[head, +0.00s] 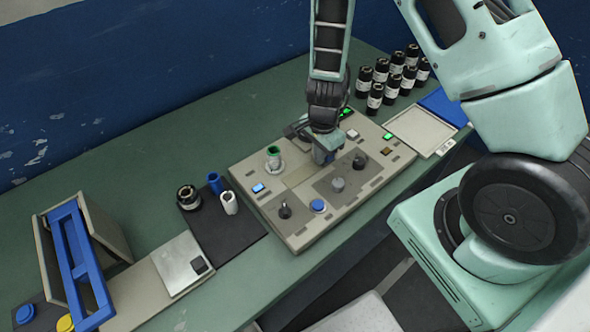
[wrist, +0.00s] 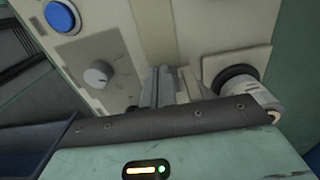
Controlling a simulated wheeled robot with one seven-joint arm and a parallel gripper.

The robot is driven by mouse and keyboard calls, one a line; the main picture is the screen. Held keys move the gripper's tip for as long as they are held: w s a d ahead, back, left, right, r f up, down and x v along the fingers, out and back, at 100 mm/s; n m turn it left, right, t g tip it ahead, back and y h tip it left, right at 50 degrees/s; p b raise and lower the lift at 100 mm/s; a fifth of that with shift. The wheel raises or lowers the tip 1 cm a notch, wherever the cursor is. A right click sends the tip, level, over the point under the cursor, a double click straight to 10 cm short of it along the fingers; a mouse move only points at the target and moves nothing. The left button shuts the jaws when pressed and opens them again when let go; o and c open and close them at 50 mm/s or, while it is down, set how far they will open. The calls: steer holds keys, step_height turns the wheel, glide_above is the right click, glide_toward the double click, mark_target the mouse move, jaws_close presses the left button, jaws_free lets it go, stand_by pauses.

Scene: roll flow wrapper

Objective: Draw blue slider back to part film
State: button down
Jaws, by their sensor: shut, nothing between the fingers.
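My gripper (head: 322,150) is at the middle of a beige control panel (head: 238,172), low over its surface. In the wrist view my gripper (wrist: 172,84) shows two grey fingers shut over a pale strip of the panel, with nothing seen between them. A blue-grey block shows at the gripper's tip in the head view; I cannot tell whether it is part of the gripper or the slider. A blue frame (head: 76,260) with long bars stands tilted on a beige unit at the far left, well away from my gripper. I cannot tell which blue part is the slider.
The panel carries a blue button (head: 317,205), a grey knob (head: 338,184) and a green-topped cylinder (head: 273,152). Several black-and-white rolls (head: 388,82) stand behind at right. A beige tray (head: 420,130) is right of the panel. A dark mat (head: 222,232) with small cylinders lies left.

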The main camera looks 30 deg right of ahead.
steer(key=shift+s+a, duration=0.1)
steer(key=shift+a, duration=0.35)
step_height(320, 180, up, 8)
steer(key=p, duration=0.7)
steer(key=shift+p, duration=0.3)
